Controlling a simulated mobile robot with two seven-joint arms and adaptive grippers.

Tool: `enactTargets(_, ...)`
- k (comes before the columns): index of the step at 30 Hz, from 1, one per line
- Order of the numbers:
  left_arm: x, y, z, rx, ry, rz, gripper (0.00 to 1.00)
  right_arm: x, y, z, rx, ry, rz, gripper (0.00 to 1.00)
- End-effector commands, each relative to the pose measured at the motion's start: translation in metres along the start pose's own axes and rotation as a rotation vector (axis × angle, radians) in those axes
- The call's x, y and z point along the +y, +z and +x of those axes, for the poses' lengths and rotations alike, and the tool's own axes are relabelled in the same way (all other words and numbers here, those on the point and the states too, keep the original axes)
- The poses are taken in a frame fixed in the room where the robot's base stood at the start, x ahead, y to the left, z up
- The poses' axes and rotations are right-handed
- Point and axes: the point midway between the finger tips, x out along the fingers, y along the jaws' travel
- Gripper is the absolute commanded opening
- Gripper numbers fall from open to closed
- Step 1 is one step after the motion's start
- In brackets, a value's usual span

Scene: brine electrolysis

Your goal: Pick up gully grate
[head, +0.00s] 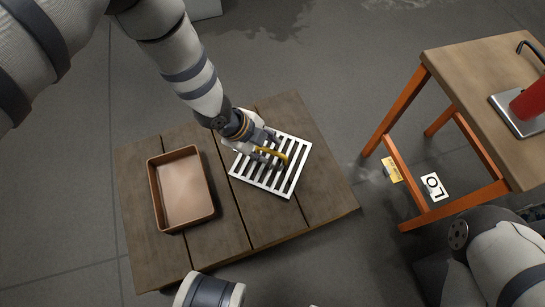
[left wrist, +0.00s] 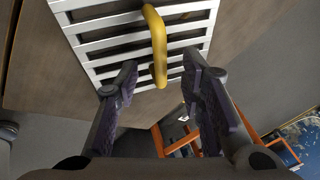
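The gully grate (head: 292,183) is a white slatted panel with a yellow handle (head: 284,158). It lies on the right part of a low wooden platform in the head view. My left gripper (head: 268,153) is over the grate, at the handle. In the left wrist view the grate (left wrist: 104,44) is at the top, with the yellow handle (left wrist: 157,42) standing out from it. The left gripper (left wrist: 160,66) is open there, one finger on each side of the handle, with gaps visible on both sides. My right arm shows at the lower right of the head view; its gripper is not visible.
A copper-brown tray (head: 152,187) sits on the platform (head: 236,240), left of the grate. At the right stands an orange-legged wooden table (head: 460,66) with a red object (head: 530,101) on a metal plate. Yellow (head: 391,170) and white (head: 434,186) labels are near its lower frame.

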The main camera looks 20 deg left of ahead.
Motion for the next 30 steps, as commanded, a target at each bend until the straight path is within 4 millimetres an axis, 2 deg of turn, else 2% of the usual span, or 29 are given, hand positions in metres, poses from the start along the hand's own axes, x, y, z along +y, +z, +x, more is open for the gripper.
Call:
enactTargets(1, 0.002, 0.001, 0.015, 0.002, 0.003, -0.001, 0.36, 0.000, -0.005, 0.006, -0.012, 0.000, -0.001, 0.40)
enactTargets(3, 0.002, 0.002, 0.030, 0.002, 0.005, -0.001, 0.36, -0.001, -0.011, 0.011, -0.017, 0.000, -0.004, 0.40)
enactTargets(6, 0.001, 0.001, 0.043, 0.001, 0.004, 0.000, 0.36, -0.002, -0.015, 0.014, -0.019, -0.001, -0.006, 0.40)
enactTargets(11, -0.001, 0.000, 0.040, 0.001, 0.001, -0.001, 0.36, -0.002, -0.014, 0.013, -0.018, -0.001, -0.006, 0.40)
enactTargets(12, -0.001, 0.000, 0.040, 0.001, 0.001, -0.001, 0.31, -0.002, -0.014, 0.013, -0.018, -0.001, -0.006, 0.40)
enactTargets(16, 0.000, 0.000, 0.040, 0.001, 0.002, -0.001, 0.02, -0.002, -0.014, 0.013, -0.018, -0.001, -0.006, 0.40)
enactTargets(17, 0.000, 0.000, 0.040, 0.001, 0.002, -0.001, 0.00, -0.002, -0.014, 0.013, -0.018, -0.001, -0.006, 0.40)
enactTargets(30, -0.002, -0.001, 0.035, 0.001, 0.001, 0.000, 0.00, -0.002, -0.012, 0.011, -0.015, -0.001, -0.005, 0.40)
